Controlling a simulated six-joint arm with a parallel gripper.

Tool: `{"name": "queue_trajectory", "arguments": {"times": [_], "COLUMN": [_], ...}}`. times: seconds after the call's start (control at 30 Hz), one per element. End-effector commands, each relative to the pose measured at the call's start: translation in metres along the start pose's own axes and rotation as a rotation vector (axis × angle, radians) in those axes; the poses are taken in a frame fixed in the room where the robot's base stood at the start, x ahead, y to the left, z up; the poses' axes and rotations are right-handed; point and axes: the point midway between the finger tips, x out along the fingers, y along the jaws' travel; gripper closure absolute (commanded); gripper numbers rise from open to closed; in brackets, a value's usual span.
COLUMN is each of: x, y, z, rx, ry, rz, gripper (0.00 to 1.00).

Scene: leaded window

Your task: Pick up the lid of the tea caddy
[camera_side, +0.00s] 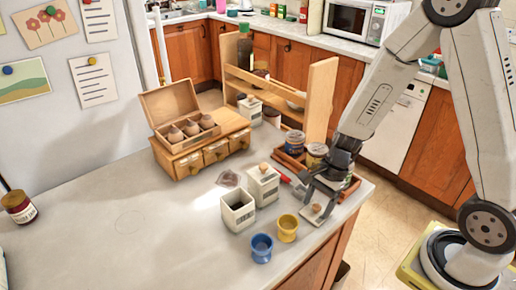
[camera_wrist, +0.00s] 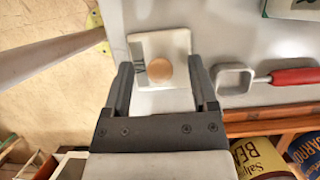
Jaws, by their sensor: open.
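The loose lid, a square white plate with a round wooden knob, lies flat on the counter near its right edge in the side view (camera_side: 311,216). It also shows in the wrist view (camera_wrist: 146,47). My gripper (camera_side: 318,191) is open just above the lid. In the wrist view my gripper (camera_wrist: 161,66) has one finger on each side of the knob, with nothing held between them. I cannot tell the exact height gap. An open white square caddy (camera_side: 238,213) stands to the left without a lid. A similar white caddy (camera_side: 263,187) behind it wears a knobbed lid.
A red-handled tool (camera_wrist: 295,76) lies right beside the lid in the wrist view. A wooden tray with tins (camera_side: 295,142) stands behind my gripper. A yellow cup (camera_side: 288,228) and a blue cup (camera_side: 262,248) stand in front. The counter's left half is mostly clear.

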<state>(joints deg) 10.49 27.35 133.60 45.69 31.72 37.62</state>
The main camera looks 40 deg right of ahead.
Motion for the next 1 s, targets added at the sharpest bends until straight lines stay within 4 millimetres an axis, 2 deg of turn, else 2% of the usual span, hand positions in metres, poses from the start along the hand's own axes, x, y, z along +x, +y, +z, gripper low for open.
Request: {"name": "queue_trajectory", "arguments": {"times": [0.2,0.23,0.4,0.47,1.0], "x": [-0.0003,-0.0003,-0.0003,-0.0003,-0.0058], "y": [0.0,0.0,0.0,0.0,-0.0005], "z": [-0.0001,-0.0001,-0.0001,-0.0001,0.0022], "rx": [0.0,0.0,0.0,0.0,-0.002], "ry": [0.0,0.0,0.0,0.0,0.0], "rz": [0.0,0.0,0.0,0.0,-0.002], "gripper": [0.25,0.28,0.82,1.0,1.0]}}
